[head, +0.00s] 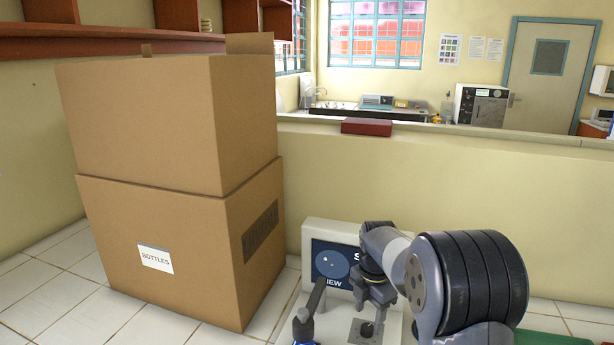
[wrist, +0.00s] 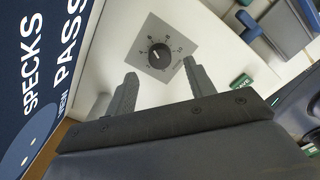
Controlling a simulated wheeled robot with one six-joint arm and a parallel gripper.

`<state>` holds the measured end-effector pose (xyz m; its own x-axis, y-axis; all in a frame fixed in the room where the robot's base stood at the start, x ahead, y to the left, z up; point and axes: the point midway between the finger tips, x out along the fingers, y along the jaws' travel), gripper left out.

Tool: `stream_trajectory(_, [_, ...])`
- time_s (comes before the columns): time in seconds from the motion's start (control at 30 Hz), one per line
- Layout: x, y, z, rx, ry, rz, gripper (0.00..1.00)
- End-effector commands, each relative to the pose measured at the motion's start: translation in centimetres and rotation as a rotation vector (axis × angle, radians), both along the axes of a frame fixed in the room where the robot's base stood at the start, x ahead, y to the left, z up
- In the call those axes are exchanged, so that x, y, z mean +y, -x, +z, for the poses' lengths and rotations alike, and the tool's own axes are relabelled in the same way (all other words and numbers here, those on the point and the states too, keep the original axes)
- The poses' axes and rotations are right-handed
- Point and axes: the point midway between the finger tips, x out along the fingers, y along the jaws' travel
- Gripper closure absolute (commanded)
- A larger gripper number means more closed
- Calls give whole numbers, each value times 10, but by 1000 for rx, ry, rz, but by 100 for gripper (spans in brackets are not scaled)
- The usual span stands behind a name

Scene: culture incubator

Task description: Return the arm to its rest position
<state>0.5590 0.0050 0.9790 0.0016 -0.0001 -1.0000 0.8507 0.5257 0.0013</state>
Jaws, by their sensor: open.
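My gripper (head: 371,304) is open and empty, pointing down over the white panel of a device (head: 335,228) with a dark screen (head: 330,266). In the wrist view its two grey fingers (wrist: 160,68) stand apart. A black dial knob (wrist: 159,55) on a grey square plate shows beyond the fingertips, between them in the picture. The knob also shows in the head view (head: 366,330), just below the gripper. I cannot tell the exact gap. My arm (head: 440,280) is bent and reaches in from the lower right.
Two stacked cardboard boxes (head: 165,210) stand left of the device, the lower labelled BOTTLES. A low cream wall (head: 450,175) runs behind, with a dark red block (head: 367,127) on top. A grey and blue lever-like part (head: 310,315) stands left of the gripper.

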Motion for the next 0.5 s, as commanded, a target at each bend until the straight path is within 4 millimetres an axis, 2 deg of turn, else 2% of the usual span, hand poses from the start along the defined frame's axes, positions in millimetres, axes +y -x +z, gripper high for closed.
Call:
stream_trajectory(0.1, [0,-1,25,-5,0,-1,49])
stream_trajectory(0.3, [0,0,62,-4,0,-2,49])
stream_trajectory(0.5, [0,11,74,-6,-3,-78,49])
